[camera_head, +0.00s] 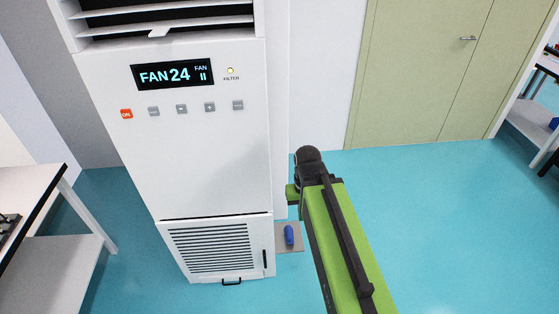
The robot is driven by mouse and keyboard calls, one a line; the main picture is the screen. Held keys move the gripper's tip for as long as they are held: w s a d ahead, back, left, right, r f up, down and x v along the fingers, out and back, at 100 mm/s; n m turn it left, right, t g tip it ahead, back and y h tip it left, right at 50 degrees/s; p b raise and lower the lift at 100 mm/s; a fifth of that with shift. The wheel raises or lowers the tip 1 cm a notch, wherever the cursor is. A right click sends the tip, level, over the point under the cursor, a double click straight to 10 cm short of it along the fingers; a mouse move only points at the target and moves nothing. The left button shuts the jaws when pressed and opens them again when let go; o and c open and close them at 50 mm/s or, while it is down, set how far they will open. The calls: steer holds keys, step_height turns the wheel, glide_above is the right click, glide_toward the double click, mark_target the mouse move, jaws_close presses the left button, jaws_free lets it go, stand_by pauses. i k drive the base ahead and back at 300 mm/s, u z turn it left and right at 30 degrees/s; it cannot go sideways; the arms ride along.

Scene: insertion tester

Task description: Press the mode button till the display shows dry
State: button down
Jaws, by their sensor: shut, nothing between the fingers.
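The white floor-standing unit (195,170) is at the centre left in the head view. Its black display (172,75) reads "FAN 24", with a small "FAN" and two bars at the right. Below it is a row with a red "ON" button (126,114) and several grey buttons (181,109). The labels on the grey buttons are too small to read, so I cannot tell which is the mode button. My green and black arm reaches up from the bottom, right of the unit and apart from the button row in the picture. My gripper's fingers do not show; the arm hides them.
A lit filter lamp (230,71) is beside the display. A blue object (289,235) lies on a grey mat (290,246) by the unit's base. A white table (30,185) stands at left, another (535,120) at far right. The blue floor at right is clear.

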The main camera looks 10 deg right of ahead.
mark_target(153, 111)
steer(key=z, duration=0.25)
steer(key=k, duration=1.1)
steer(key=u, duration=0.75)
steer(key=i, duration=1.05)
steer(key=z, duration=0.1)
